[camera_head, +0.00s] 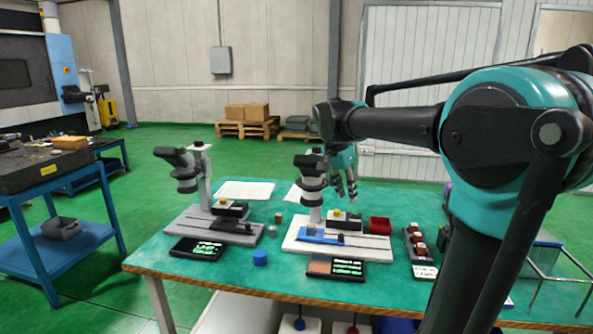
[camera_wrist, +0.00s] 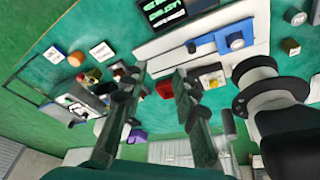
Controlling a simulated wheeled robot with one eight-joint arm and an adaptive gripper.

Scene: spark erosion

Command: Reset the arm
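My arm reaches from the right over the green workbench (camera_head: 240,285) in the head view. My gripper (camera_head: 346,196) hangs above the bench, right of the white microscope (camera_head: 311,190), with its fingers pointing down. In the wrist view my gripper (camera_wrist: 160,80) shows two dark fingers standing apart. Nothing is held between them. The small red bin (camera_head: 380,225) lies on the bench below; it shows between the fingers in the wrist view (camera_wrist: 165,90).
A grey microscope (camera_head: 195,180) stands left of the white one. Dark display panels (camera_head: 197,249), a blue cylinder (camera_head: 260,257) and a rack with small blocks (camera_head: 417,245) lie on the bench. A wire frame (camera_head: 545,265) stands at right. Papers (camera_head: 245,190) lie behind.

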